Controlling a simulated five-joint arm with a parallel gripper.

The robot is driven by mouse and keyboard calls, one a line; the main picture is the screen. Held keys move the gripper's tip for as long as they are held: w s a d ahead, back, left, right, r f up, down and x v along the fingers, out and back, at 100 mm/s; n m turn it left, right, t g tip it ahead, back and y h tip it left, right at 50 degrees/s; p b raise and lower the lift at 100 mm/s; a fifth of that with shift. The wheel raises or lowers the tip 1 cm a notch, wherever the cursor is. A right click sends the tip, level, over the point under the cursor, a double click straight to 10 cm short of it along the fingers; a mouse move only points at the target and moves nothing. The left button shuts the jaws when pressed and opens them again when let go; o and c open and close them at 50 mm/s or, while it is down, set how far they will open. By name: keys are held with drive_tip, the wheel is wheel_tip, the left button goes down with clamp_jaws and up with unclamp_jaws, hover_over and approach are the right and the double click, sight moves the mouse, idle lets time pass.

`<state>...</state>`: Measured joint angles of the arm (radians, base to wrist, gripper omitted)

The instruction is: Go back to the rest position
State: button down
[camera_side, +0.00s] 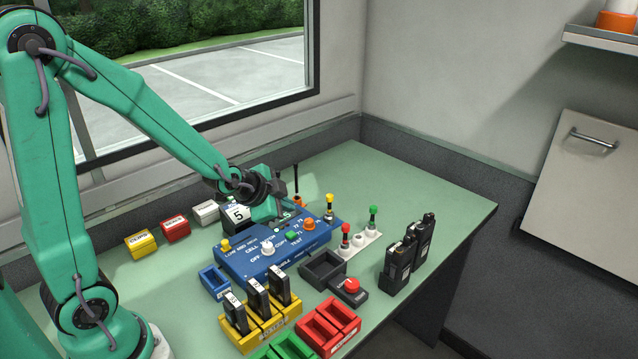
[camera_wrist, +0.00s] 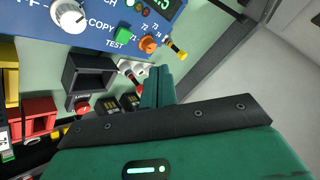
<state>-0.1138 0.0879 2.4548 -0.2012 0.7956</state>
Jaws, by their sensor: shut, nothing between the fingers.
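My gripper (camera_side: 268,211) is low over the back of the blue control box (camera_side: 254,273) in the side view, with the green arm reaching in from the left. In the wrist view my gripper's fingers (camera_wrist: 158,88) are together with nothing between them. The box carries a white knob (camera_side: 267,248), a green button (camera_side: 292,235) and an orange knob (camera_side: 310,224). Part of the box's display is hidden behind my gripper in the side view. I cannot tell from these frames whether the fingertips touch the box.
A yellow rack (camera_side: 259,332) with several upright black modules stands in front of the box. Red trays (camera_side: 329,326), a dark open tray (camera_side: 322,270) and two black radios (camera_side: 397,266) stand to the right. Small coloured boxes sit behind left. The table's back right is clear.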

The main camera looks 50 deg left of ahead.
idle(0.5)
drive_tip(key=s+d+r+n+g, duration=0.1)
drive_tip(key=s+r+n, duration=0.3)
drive_tip(key=s, duration=0.5)
drive_tip(key=s+d+r+n+g+h, duration=0.1)
drive_tip(key=s+d+r+n+g, duration=0.1)
drive_tip(key=s+r, duration=0.6)
drive_tip(key=shift+s+d+r+n+g, duration=0.35)
drive_tip(key=shift+s+d+n, duration=0.55)
drive_tip(key=shift+s, duration=0.2)
idle(0.9)
